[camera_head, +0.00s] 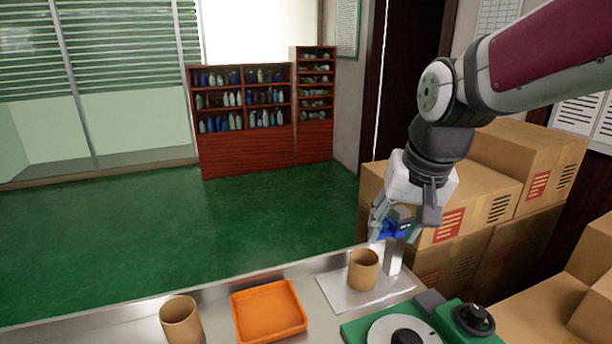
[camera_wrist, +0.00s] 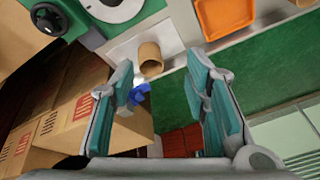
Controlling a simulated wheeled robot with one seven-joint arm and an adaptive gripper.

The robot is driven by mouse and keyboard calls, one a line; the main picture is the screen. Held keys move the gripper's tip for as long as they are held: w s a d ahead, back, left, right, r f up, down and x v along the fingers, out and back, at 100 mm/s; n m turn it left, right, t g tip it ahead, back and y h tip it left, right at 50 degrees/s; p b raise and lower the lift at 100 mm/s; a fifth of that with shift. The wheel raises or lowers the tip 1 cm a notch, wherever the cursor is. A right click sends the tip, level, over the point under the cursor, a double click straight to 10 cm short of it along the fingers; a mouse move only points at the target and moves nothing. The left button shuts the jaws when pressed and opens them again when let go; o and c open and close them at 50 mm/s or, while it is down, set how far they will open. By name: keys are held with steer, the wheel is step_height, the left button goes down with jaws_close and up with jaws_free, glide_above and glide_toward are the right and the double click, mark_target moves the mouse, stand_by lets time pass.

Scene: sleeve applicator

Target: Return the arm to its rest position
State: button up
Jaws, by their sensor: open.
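My gripper (camera_head: 393,222) hangs at the end of my arm on the right of the head view, above the back edge of the counter. In the wrist view its two teal-padded fingers (camera_wrist: 163,75) stand wide apart with nothing held between them. A brown cup-like sleeve (camera_head: 363,270) stands upright on a pale plate (camera_head: 338,296), below and in front of my gripper. It also shows beyond the fingertips in the wrist view (camera_wrist: 150,60). A blue part (camera_wrist: 139,94) lies beyond the fingers; in the head view it partly overlaps them, and contact cannot be told.
A grey upright post (camera_head: 395,257) stands beside the sleeve. Another brown sleeve (camera_head: 181,321) and an orange tray (camera_head: 269,311) are to the left on the counter. A green machine with a black knob (camera_head: 474,320) is front right. Cardboard boxes (camera_head: 475,190) stand behind my arm. Green floor lies open left.

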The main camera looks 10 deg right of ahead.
steer(key=s+n, duration=0.3)
steer(key=s, duration=1.4)
steer(key=shift+a+t+h, duration=0.3)
steer(key=shift+t, duration=0.1)
